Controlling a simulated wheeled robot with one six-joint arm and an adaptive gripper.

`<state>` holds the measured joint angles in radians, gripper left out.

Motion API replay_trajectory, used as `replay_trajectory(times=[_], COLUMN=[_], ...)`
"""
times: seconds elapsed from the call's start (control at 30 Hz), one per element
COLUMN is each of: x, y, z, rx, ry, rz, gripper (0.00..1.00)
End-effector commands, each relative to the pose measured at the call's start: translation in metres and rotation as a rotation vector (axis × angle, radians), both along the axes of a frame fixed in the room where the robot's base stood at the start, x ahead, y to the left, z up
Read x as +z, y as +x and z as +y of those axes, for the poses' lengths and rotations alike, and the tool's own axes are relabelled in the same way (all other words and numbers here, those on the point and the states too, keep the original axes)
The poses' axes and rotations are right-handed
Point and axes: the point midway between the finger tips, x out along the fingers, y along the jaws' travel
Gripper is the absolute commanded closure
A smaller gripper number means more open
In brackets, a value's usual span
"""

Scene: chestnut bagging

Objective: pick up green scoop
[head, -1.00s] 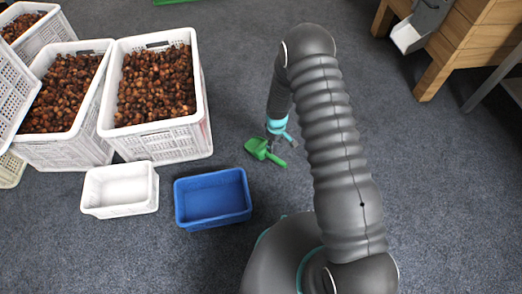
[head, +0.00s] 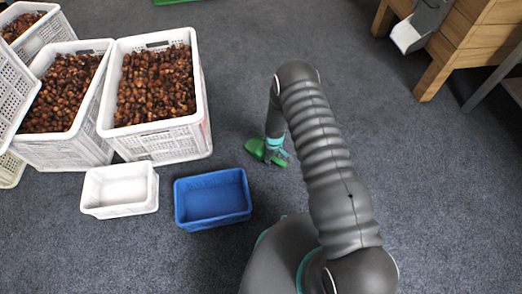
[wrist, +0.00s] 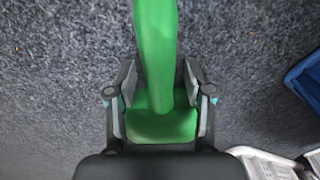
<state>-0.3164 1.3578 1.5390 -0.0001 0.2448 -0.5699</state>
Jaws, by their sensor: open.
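The green scoop (head: 257,148) lies on the grey carpet to the right of the white crates in the head view. My gripper (head: 279,156) is down at the scoop and partly covers it. In the wrist view the scoop's green handle (wrist: 156,55) runs up the middle of the picture. My gripper (wrist: 157,84) is open, with one finger on each side of the scoop. I cannot tell whether the fingers touch it.
A blue bin (head: 212,219) and a small white bin (head: 120,211) stand on the floor left of my arm. Large white crates (head: 160,150) of chestnuts stand behind them. A wooden bench (head: 466,50) is at the upper right. The carpet between is clear.

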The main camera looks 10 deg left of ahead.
Motion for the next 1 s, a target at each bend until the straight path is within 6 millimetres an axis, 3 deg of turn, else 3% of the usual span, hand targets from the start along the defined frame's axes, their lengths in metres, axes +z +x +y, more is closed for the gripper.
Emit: replay_trajectory(times=[0.23,0.47,0.83,1.0], x=[-0.002,-0.001,0.0,0.01], y=[0.0,0.0,0.0,0.001], z=[0.0,0.0,0.0,0.0], rx=[0.0,0.0,0.0,0.0], ry=[0.0,0.0,0.001,0.0], rz=[0.0,0.0,-0.001,-0.001], gripper=[0.48,1.0,1.0,1.0])
